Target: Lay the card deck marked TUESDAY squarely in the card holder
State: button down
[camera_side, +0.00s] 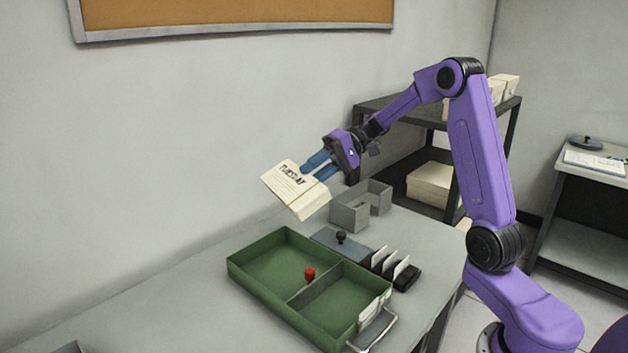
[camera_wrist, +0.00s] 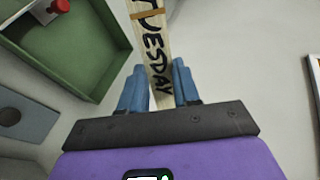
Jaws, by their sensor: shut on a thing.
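The card deck marked TUESDAY (camera_side: 288,182) is a cream block with dark lettering on its edge and print on its top face. My gripper (camera_side: 318,166) is shut on it with its blue fingers and holds it in the air, tilted, above the back of the bench. In the wrist view the deck (camera_wrist: 152,35) sits between the two blue fingers of my gripper (camera_wrist: 158,78). A grey open-topped box with a notched wall (camera_side: 350,214), which looks like the card holder, stands on the bench to the right of and below the deck. It appears empty, though its floor is partly hidden.
A green two-compartment tray (camera_side: 262,308) with a red-knobbed piece (camera_side: 309,275) and a wire handle stands in front. The bench's left part is mostly clear.

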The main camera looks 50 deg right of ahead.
jog(key=d+f+m+t+h, duration=0.4)
jog(key=d+m, duration=0.1)
jog(key=d, duration=0.4)
jog(key=d+f+m+t+h, duration=0.4)
jog(key=d+t, duration=0.1)
jog(key=d, duration=0.4)
jog(key=s+d+f+m+t+h, duration=0.1)
jog(key=d+f+m+t+h, duration=0.3)
jog(key=d, duration=0.5)
jog(key=shift+d+f+m+t, duration=0.25)
jog(key=shift+d+m+t, duration=0.1)
jog(key=shift+m+t, duration=0.35)
jog(key=shift+f, duration=0.2)
jog(key=shift+s+f, duration=0.1)
jog(key=shift+f, duration=1.2)
jog(key=shift+f, duration=0.1)
jog(key=shift+f, duration=2.75)
